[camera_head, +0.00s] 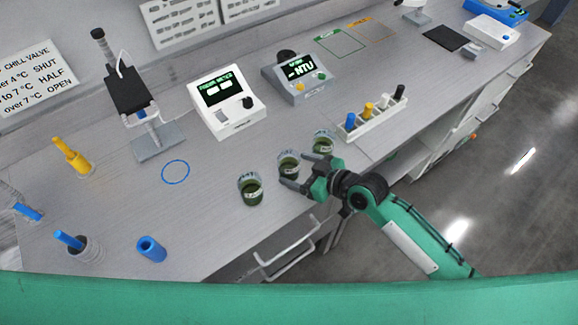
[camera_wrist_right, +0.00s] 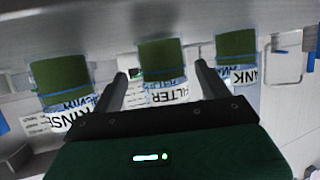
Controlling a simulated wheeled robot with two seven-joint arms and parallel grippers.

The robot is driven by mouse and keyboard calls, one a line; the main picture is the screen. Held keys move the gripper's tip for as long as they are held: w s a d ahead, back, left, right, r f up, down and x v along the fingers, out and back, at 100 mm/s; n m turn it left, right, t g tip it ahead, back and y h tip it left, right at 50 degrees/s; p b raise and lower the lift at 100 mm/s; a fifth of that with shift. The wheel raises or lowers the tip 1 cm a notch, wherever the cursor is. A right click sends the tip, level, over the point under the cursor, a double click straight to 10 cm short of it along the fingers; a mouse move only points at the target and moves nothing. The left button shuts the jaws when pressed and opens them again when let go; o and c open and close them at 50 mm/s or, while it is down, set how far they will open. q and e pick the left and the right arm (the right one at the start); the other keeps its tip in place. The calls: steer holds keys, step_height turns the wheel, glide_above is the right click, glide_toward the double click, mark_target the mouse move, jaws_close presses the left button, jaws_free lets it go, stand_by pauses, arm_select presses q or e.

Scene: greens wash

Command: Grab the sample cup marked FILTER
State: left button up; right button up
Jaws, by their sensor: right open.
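Three sample cups of dark green liquid with pale labelled rims stand in a row near the bench's front edge. The middle cup (camera_head: 289,164) is the one marked FILTER; its label shows in the right wrist view (camera_wrist_right: 157,62). My right gripper (camera_head: 299,170) is open and empty, low at the front side of this cup. In the right wrist view the FILTER cup shows between my two fingers (camera_wrist_right: 162,80), a little beyond the tips. Contact cannot be told. My left gripper is not in view.
A cup marked RINSE (camera_wrist_right: 60,82) and one ending in ANK (camera_wrist_right: 237,47) flank the FILTER cup closely; they are the left cup (camera_head: 251,191) and right cup (camera_head: 323,144). A white rack (camera_head: 372,122) stands to the right. A blue ring (camera_head: 175,172) lies on clear bench.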

steer(key=x, duration=0.2)
steer(key=p+x, duration=0.1)
steer(key=x, duration=0.1)
steer(key=shift+s+a+f+p, duration=0.1)
steer(key=shift+s+f+p, duration=0.05)
steer(key=shift+f+p, duration=0.15)
steer(key=shift+w+a+f, duration=0.2)
steer(key=c, duration=1)
steer(key=shift+c, duration=0.4)
steer(key=shift+r, duration=0.25)
